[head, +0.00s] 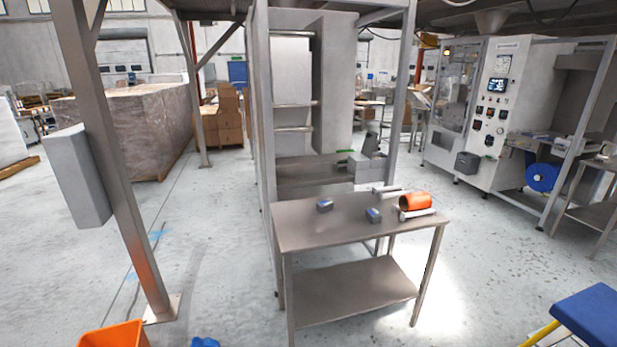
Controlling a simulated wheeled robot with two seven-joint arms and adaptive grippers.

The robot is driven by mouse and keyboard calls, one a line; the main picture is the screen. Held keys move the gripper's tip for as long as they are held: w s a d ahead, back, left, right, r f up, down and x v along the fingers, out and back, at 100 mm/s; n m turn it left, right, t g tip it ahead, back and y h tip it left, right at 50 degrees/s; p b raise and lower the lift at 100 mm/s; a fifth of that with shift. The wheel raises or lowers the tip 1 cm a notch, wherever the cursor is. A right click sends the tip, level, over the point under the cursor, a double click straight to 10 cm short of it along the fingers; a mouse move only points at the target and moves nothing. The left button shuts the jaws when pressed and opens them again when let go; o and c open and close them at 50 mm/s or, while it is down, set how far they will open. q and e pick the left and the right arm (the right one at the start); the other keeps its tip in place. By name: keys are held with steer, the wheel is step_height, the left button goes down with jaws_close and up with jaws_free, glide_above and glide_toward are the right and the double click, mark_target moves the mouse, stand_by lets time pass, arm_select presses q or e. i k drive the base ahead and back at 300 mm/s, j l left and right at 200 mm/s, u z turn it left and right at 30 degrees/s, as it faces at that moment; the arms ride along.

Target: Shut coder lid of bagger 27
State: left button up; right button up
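A white bagging machine (502,95) with a control panel, a small lit screen (497,85) and a blue film reel (542,177) stands at the right, some way off. No number 27 is legible on it. A dark grey box (467,162) sits low on its front. I cannot tell whether this is the coder or whether any lid is open. Neither of my grippers is in view.
A steel table (335,222) with an orange roll (414,202) and small grey blocks stands ahead. A steel post (120,170), orange bin (112,336) and blue-topped stool (590,318) are nearer. Floor is clear between table and machine.

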mark_target(370, 140)
steer(key=i+z, duration=0.25)
steer(key=i, duration=0.15)
steer(key=i+z, duration=0.25)
steer(key=i, duration=0.2)
steer(key=i+z, duration=0.2)
steer(key=i, duration=0.65)
